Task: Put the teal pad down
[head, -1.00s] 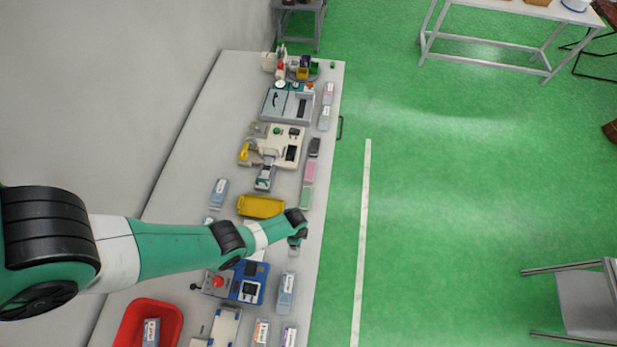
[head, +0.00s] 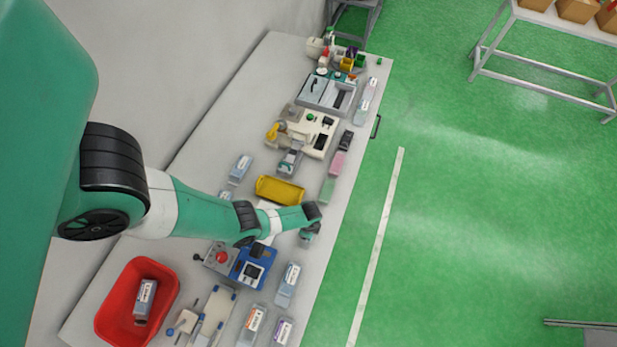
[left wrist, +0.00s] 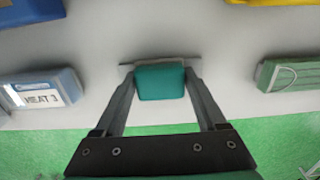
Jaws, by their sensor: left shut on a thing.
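The teal pad (left wrist: 160,82) is between the two fingers of my left gripper (left wrist: 160,90) in the left wrist view. The gripper is shut on it, over the front edge of the pale bench (left wrist: 105,70). A thin grey piece (left wrist: 165,64) shows just behind the pad; I cannot tell whether the pad touches it. In the head view my left gripper (head: 308,234) is near the bench's right edge, and the pad is too small and covered to make out clearly. My right gripper is not in view.
In the left wrist view, a block labelled HEAT 3 (left wrist: 42,92) lies left of the gripper and a green pack (left wrist: 290,73) right of it. The head view shows a yellow tray (head: 280,190), a blue device (head: 253,267) and a red bin (head: 112,322) on the bench.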

